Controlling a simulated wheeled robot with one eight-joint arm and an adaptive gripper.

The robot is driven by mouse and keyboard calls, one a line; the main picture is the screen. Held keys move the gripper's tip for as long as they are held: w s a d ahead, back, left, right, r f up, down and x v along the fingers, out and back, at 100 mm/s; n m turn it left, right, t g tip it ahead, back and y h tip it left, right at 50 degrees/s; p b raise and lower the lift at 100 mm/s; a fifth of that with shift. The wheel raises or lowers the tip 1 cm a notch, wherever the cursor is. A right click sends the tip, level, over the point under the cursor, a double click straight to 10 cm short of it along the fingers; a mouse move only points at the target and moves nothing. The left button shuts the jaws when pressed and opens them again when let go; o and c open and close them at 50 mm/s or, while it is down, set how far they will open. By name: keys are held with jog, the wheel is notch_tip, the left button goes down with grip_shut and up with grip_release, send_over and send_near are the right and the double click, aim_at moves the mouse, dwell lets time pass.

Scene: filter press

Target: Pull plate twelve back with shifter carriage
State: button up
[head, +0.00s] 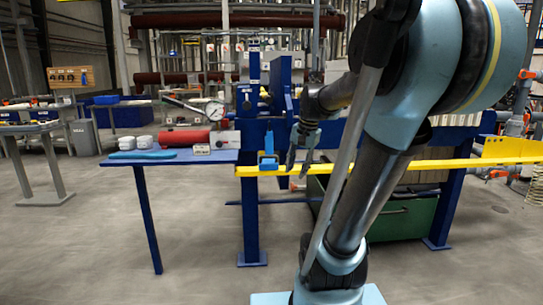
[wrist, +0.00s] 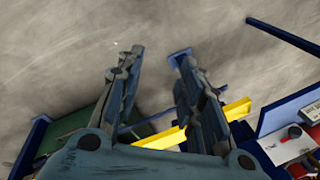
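A small blue carriage (head: 268,161), likely the shifter carriage, sits on the yellow rail (head: 345,167) along the front of the press. My gripper (head: 298,170) hangs just right of the carriage, fingers pointing down, with a small gap between them in the picture. In the wrist view the two fingers (wrist: 160,75) are apart with nothing between them, and the yellow rail (wrist: 165,139) shows below and between them. Pale press plates (head: 453,120) show partly behind my arm. I cannot tell which is plate twelve. The carriage is not clearly visible in the wrist view.
A green bin (head: 405,220) stands under the press. The front floor is clear left of my base.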

jog(key=w+r+m+y, duration=0.1)
jog(key=w+r+m, duration=0.25)
jog(key=w, duration=0.75)
jog(key=w+r+m+y, duration=0.1)
jog(key=w+r+m, duration=0.25)
jog(key=w, duration=0.65)
jog(key=w+r+m+y, duration=0.1)
jog(key=w+r+m, duration=0.25)
jog(key=w, duration=0.75)
jog(key=x, duration=1.8)
jog(key=shift+s+d+f, duration=0.2)
jog(key=shift+s+d, duration=0.15)
jog(key=shift+d, duration=0.1)
grip_shut()
